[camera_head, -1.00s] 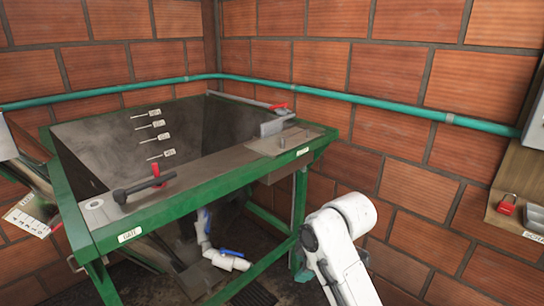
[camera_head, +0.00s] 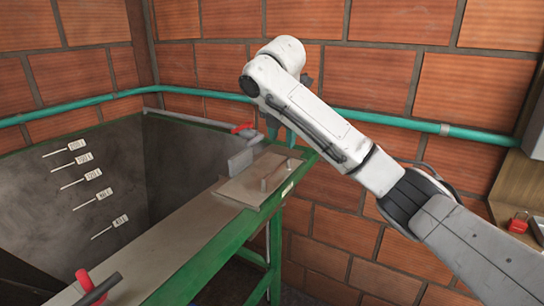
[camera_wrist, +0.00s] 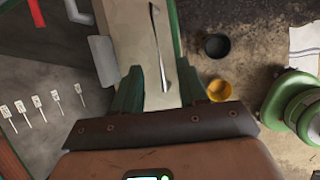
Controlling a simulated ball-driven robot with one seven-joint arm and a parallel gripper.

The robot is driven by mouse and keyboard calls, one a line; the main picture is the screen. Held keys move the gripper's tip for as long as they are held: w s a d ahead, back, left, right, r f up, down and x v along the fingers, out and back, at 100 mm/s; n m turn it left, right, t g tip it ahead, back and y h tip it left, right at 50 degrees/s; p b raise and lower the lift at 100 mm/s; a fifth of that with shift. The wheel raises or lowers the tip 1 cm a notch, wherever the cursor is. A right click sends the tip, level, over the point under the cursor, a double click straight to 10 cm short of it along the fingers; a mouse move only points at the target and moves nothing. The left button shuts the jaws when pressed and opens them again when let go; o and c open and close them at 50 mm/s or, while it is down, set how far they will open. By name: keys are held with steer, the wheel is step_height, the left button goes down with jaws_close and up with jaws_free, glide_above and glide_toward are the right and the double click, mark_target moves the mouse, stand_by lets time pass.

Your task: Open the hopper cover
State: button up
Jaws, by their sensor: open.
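The beige flat plate that looks like the hopper cover (camera_head: 258,178) lies flat on the green-framed rim beside the grey-walled hopper (camera_head: 185,150). A slim metal bar handle (camera_head: 274,176) stands on it. In the wrist view the plate (camera_wrist: 130,30) fills the middle and the bar handle (camera_wrist: 160,48) runs lengthwise. My gripper (camera_head: 283,130) is above the plate's far end, its green fingers pointing down. In the wrist view my open gripper (camera_wrist: 160,88) has a finger on each side of the handle's lower end in the picture. Contact and height above the handle cannot be told.
A grey upright block (camera_head: 240,158) and a red-handled valve (camera_head: 243,128) stand close beside the plate. A teal pipe (camera_head: 385,121) runs along the brick wall behind my arm. A red-and-black lever (camera_head: 95,288) is at the near rim. A yellow cup (camera_wrist: 219,90) is on the floor.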

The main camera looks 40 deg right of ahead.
mark_target(279, 165)
steer(key=x, duration=0.3)
steer(key=p+x, duration=0.1)
steer(key=x, duration=0.2)
steer(key=a+x, duration=0.1)
steer(key=x, duration=0.3)
steer(key=shift+w+f, duration=0.15)
steer(key=shift+f, duration=0.05)
jaws_close()
stand_by(0.3)
